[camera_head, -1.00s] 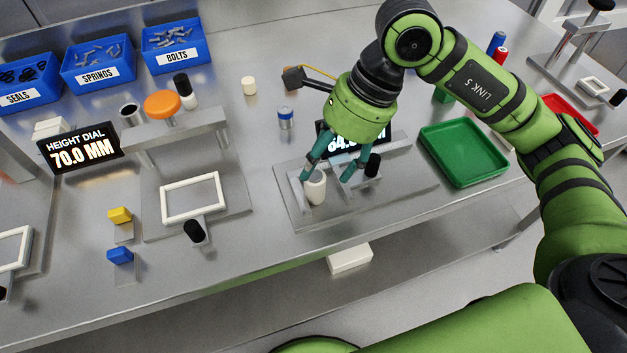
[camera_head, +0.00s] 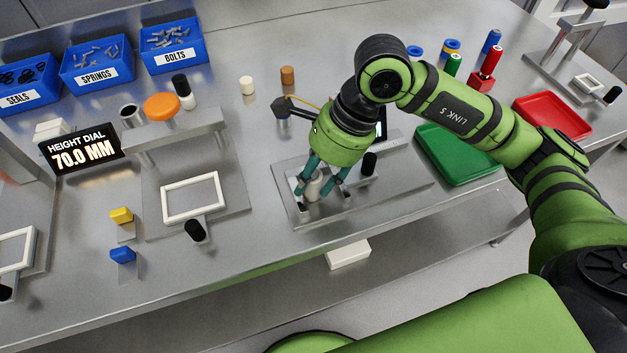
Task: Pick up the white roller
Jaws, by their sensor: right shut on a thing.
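The white roller (camera_head: 314,187) is a short white cylinder standing upright on the metal gauge plate (camera_head: 408,193) near the middle of the table. My right gripper (camera_head: 318,194) reaches down over it, with its teal fingers shut on its two sides. The fingers partly cover it, and I cannot tell whether its foot still touches the plate. My left gripper is out of view.
A black-capped post (camera_head: 369,164) stands just right of the fingers. A green tray (camera_head: 455,180) and a red tray (camera_head: 540,128) lie to the right. A white-framed fixture (camera_head: 191,217) is on the left. Another small white cylinder (camera_head: 247,86) stands farther back.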

